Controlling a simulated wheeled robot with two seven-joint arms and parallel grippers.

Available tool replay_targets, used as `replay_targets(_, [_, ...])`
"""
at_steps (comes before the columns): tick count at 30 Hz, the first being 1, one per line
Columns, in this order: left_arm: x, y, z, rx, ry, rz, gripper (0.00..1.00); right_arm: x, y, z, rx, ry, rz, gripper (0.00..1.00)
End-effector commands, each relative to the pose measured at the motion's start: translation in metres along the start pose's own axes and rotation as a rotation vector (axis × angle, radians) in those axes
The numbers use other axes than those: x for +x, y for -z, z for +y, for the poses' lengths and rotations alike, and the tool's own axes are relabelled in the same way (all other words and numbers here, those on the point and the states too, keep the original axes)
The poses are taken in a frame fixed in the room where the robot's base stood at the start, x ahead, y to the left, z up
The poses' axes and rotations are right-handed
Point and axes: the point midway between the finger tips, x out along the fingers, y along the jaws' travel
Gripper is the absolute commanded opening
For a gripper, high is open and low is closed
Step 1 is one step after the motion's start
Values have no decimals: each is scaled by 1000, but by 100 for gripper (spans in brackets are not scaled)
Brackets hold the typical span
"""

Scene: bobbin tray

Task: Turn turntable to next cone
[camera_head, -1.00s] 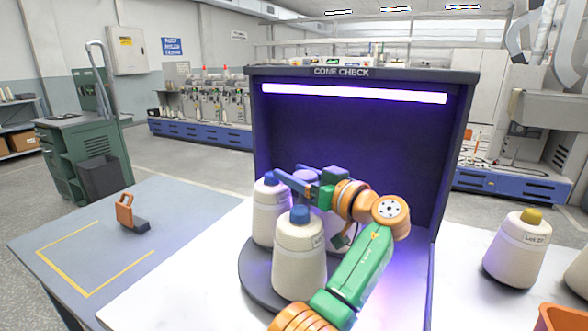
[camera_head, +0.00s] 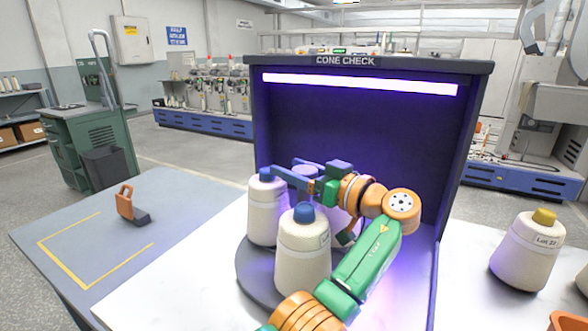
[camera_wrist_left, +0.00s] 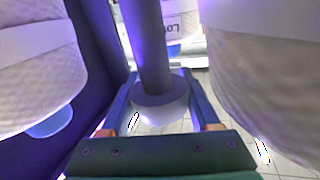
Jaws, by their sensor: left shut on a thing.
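The dark round turntable (camera_head: 252,272) stands in front of the cone-check booth. It carries a cream cone with a blue cap at the front (camera_head: 303,258), another at the left (camera_head: 264,215), and one in purple light, mostly hidden behind my arm. My left gripper (camera_head: 286,168) reaches over the cones from the right, its blue fingers around a pale knob (camera_head: 306,170). In the left wrist view, my left gripper (camera_wrist_left: 160,80) is shut on this knob (camera_wrist_left: 160,116), at the end of a dark post (camera_wrist_left: 152,45) between the cones. My right gripper is not in view.
The booth's dark walls (camera_head: 375,130) close in the back and right. A cone with a yellow cap (camera_head: 527,250) stands on the white table at the right. An orange-handled tool (camera_head: 126,203) lies on the grey table at the left, beside a yellow-marked, empty area.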

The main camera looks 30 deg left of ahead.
Motion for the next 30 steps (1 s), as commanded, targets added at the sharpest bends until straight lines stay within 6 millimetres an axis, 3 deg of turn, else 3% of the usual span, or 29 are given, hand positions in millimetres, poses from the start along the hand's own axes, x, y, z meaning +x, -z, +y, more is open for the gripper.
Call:
replay_targets(1, [0, -2, 0, 5, 1, -4, 65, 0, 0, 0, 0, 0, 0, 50])
replay_targets(4, [0, -1, 0, 4, 1, -3, 92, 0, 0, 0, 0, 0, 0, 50])
replay_targets(13, [-2, -1, 0, 2, 0, -2, 92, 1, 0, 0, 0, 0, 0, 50])
replay_targets(23, [-62, 0, 1, 4, -3, -1, 92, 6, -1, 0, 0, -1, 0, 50])
replay_targets(30, [-71, -1, 0, 3, 1, -2, 92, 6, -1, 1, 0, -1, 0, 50])
